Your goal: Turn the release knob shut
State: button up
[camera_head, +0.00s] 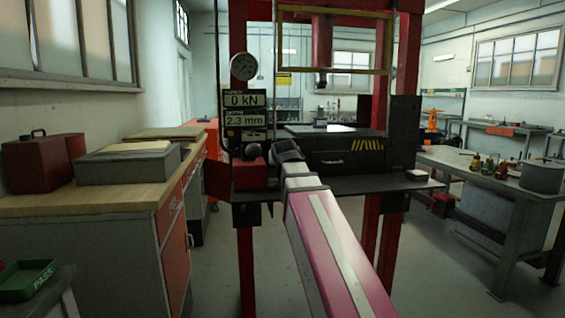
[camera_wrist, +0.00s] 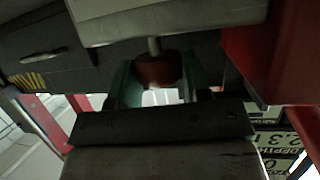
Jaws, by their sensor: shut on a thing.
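The release knob (camera_wrist: 160,70) is a small dark red round piece on a short grey stem, seen in the wrist view. My gripper (camera_wrist: 154,84) has its two green fingers on either side of it and is shut on it. In the head view my gripper (camera_head: 276,154) is at the press, beside the red block (camera_head: 249,177) below the display. Its fingertips and the knob are hard to make out there. The knob's turn angle cannot be read.
The red press frame (camera_head: 405,75) stands ahead, with a round gauge (camera_head: 243,66) and a display (camera_head: 244,108) reading 0 kN and 2.3 mm. A dark drawer unit (camera_head: 345,158) is right of my gripper. Benches stand left and right, with open floor between.

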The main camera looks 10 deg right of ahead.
jog(key=o, duration=0.9)
jog(key=shift+o, duration=0.2)
jog(key=v, duration=1)
jog(key=shift+s, duration=0.35)
jog(key=shift+a+r, duration=0.1)
jog(key=shift+r, duration=0.05)
